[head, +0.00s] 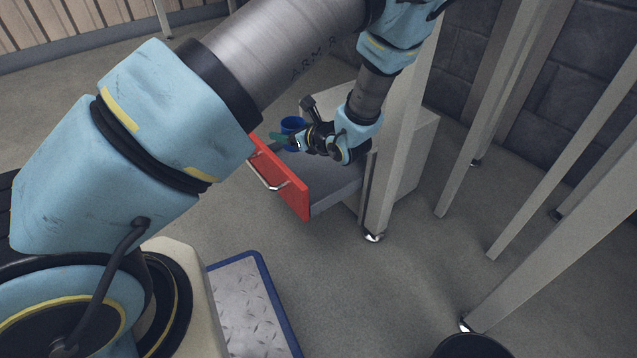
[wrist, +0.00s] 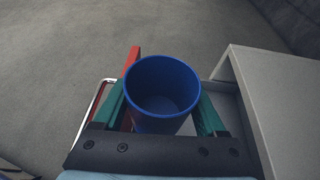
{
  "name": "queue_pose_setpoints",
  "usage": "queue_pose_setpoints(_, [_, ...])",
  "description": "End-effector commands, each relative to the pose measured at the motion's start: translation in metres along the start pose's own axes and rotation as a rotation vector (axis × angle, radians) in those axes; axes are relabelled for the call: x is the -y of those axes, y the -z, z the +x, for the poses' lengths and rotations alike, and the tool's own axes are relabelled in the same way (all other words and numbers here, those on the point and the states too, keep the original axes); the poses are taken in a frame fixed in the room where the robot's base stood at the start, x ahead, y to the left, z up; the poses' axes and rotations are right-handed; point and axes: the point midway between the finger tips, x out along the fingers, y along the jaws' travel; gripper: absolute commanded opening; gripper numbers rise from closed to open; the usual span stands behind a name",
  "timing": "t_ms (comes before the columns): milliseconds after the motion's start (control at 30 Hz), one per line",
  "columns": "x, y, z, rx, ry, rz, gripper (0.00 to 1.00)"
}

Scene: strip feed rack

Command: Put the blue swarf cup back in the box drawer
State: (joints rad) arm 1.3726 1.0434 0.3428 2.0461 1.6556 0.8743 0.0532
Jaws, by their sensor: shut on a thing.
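The blue swarf cup (wrist: 162,90) is upright between the two green fingers of my gripper (wrist: 162,110), which is shut on it. I see down into the cup, and it looks empty. In the head view the cup (head: 292,124) shows at the tip of my gripper (head: 284,138), over the open box drawer. The drawer has a red front (head: 283,178) with a metal handle and is pulled out of a grey cabinet (head: 425,130). The red front also shows in the wrist view (wrist: 131,62). I cannot tell whether the cup touches the drawer floor.
A pale post (head: 388,180) stands close beside the drawer, and several more legs stand to the right. A blue-edged tread plate (head: 250,300) lies on the floor in front. A dark round container (head: 472,346) is at the bottom edge. The floor left of the drawer is clear.

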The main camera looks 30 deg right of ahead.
Motion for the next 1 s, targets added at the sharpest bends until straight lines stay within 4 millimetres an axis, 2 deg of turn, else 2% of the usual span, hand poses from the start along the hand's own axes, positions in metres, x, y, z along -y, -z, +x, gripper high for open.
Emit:
queue_pose_setpoints(33, [0.009, 0.017, -0.001, 0.000, 0.018, 0.006, 0.05])
queue_pose_setpoints(233, [0.024, 0.033, -0.009, 0.001, 0.051, 0.021, 0.05])
queue_pose_setpoints(500, [0.024, 0.070, 0.007, 0.001, 0.051, 0.025, 0.05])
queue_pose_setpoints(667, [0.024, 0.082, 0.012, 0.001, 0.052, 0.023, 0.05])
queue_pose_setpoints(900, [0.024, 0.118, 0.026, 0.000, 0.052, 0.025, 0.05])
queue_pose_setpoints(1000, [0.024, 0.122, 0.028, 0.001, 0.052, 0.023, 0.05])
